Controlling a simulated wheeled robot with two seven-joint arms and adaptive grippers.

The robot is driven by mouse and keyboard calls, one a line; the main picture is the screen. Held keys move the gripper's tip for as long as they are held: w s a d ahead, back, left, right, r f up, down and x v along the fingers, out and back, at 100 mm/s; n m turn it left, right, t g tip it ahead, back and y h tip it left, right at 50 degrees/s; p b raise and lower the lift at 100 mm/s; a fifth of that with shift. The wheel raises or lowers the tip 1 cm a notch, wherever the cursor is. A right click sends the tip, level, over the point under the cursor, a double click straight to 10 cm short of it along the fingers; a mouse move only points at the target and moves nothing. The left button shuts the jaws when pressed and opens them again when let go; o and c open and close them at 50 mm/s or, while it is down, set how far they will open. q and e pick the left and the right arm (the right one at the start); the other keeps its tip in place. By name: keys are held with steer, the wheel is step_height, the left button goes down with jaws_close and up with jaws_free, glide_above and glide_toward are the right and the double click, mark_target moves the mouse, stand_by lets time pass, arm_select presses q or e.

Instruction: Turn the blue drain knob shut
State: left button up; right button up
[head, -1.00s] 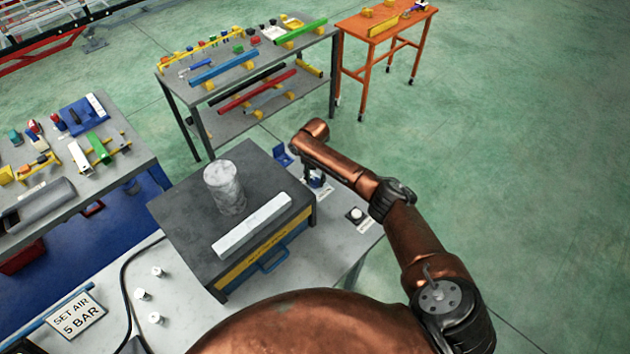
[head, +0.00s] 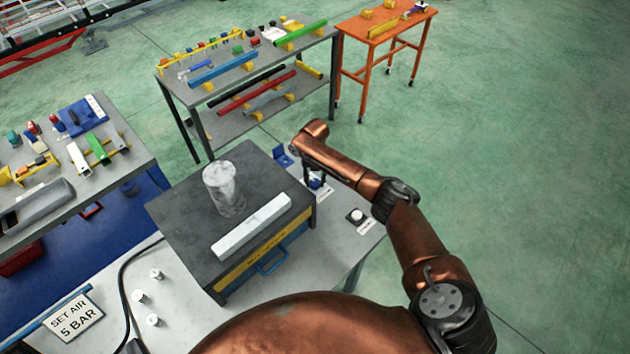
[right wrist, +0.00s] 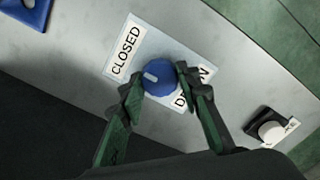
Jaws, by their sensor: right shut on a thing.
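The round blue drain knob (right wrist: 160,78) sits on a white label plate in the right wrist view. A short white mark shows on its left part, on the side of the word CLOSED (right wrist: 125,52). A second word, partly covered by a finger, starts with D and ends in N. My right gripper (right wrist: 158,84) has its two green-and-black fingers on either side of the knob, shut on it. In the head view my right gripper (head: 316,180) is small and partly hidden by my wrist beside the dark block. My left gripper is not in view.
A dark block with a yellow-and-blue front (head: 262,262) carries a grey cylinder (head: 224,188) and a pale bar (head: 252,228), left of my right gripper. A black-and-white button (head: 355,215) stands close by on the right. Open floor lies beyond the bench.

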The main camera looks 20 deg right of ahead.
mark_target(315, 182)
steer(key=o, duration=1.2)
steer(key=shift+c, duration=0.2)
steer(key=shift+r, duration=0.1)
step_height(315, 182, up, 12)
